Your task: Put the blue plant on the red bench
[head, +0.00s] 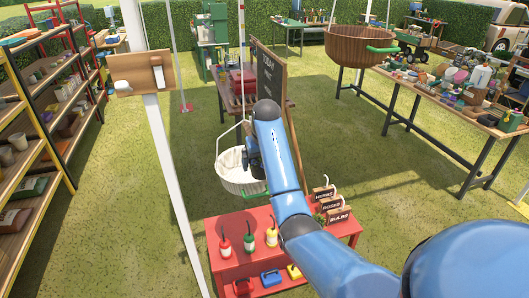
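The red bench (234,268) stands at the bottom centre, with its right part partly behind my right arm. I cannot make out a blue plant anywhere in the head view. My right arm reaches in from the bottom right across the bench, and its dark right gripper (255,160) points down beside a white basket (238,181) with a thin handle. The fingers are small and partly hidden by the arm, so I cannot tell whether they are open or touch the basket. My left gripper is out of view.
The bench holds red, green and yellow bottles (249,240) and small signs (325,197); coloured boxes (271,278) sit below. A white post (174,190) stands to the left. Shelves (35,120) line the left, and a loaded table (440,95) stands right. Grass between them is open.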

